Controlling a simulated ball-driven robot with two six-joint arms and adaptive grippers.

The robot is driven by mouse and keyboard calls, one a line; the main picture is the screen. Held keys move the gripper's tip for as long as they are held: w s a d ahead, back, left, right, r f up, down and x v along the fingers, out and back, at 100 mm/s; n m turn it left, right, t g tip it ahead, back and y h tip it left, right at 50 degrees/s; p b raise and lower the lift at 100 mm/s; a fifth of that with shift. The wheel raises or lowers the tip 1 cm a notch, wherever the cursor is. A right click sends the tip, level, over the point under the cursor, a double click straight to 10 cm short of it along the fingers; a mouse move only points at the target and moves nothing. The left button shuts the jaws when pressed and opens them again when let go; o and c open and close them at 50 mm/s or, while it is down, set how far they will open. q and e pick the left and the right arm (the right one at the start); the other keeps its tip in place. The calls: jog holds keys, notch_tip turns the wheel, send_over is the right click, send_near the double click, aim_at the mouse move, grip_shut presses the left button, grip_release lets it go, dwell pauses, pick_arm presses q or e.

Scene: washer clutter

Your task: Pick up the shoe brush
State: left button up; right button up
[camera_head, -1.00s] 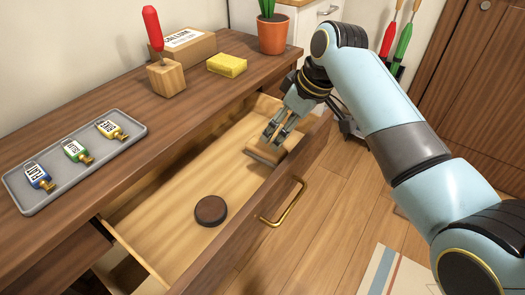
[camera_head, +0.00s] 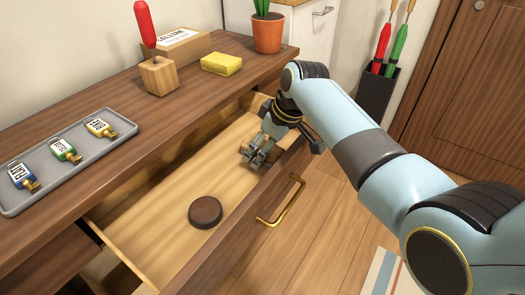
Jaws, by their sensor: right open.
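The shoe brush (camera_head: 246,150) is a small wooden block lying toward the far right end of the open drawer, mostly hidden behind my gripper now. My right gripper (camera_head: 257,157) is open, low in the drawer, with its fingers at the brush. I cannot tell whether the fingers touch it. My left gripper is not in view.
The drawer (camera_head: 160,225) is pulled out, with a brass handle (camera_head: 281,203) on its front. A dark round tin (camera_head: 205,212) lies nearer in it.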

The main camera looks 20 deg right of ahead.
jog(key=shift+f, duration=0.3)
dwell(0.4)
jog(key=c, duration=1.3)
